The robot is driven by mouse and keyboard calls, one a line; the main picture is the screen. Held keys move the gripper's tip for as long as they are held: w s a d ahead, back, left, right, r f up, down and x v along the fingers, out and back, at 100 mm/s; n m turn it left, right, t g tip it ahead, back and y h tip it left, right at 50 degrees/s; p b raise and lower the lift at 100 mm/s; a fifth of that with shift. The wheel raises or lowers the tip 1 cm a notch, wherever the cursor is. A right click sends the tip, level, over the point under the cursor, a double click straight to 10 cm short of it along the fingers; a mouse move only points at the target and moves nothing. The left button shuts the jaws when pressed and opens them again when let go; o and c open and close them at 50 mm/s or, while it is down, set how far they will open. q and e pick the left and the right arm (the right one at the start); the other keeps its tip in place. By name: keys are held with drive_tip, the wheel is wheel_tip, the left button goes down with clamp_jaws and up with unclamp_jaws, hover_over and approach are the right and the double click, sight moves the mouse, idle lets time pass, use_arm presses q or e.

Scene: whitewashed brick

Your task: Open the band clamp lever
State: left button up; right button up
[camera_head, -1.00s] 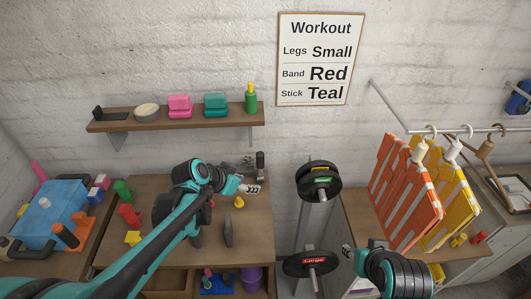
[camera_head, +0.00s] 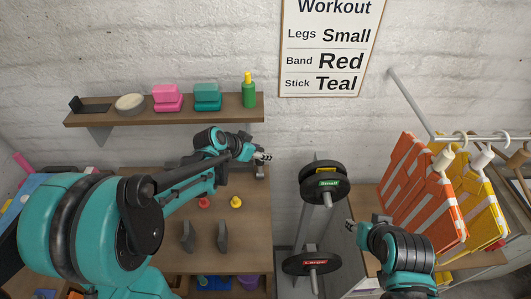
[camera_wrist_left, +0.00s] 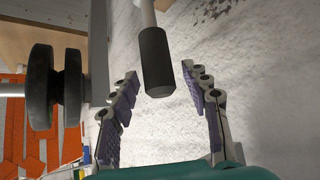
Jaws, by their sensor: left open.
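The lever shows in the left wrist view as a black cylindrical grip (camera_wrist_left: 155,62) on a pale shaft coming from the top. My left gripper (camera_wrist_left: 160,80) is open, with one finger on each side of the grip's lower end, and the grip looks unclamped. In the head view my left gripper (camera_head: 264,157) is at the back right of the wooden desk (camera_head: 255,220) and hides most of the lever and clamp. My right gripper (camera_head: 351,229) is at the lower right, away from the lever; its jaw opening is unclear.
A rack with black weights (camera_head: 325,182) stands just right of the desk; it also shows in the left wrist view (camera_wrist_left: 42,87). A wall shelf (camera_head: 190,116) is above the desk. Orange panels (camera_head: 415,190) hang at right. Small pegs and grey blocks are on the desk.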

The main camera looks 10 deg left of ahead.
use_arm(q)
drive_tip(key=x, duration=0.3)
drive_tip(key=shift+w+f, duration=0.1)
drive_tip(key=shift+w, duration=0.05)
clamp_jaws()
idle(0.4)
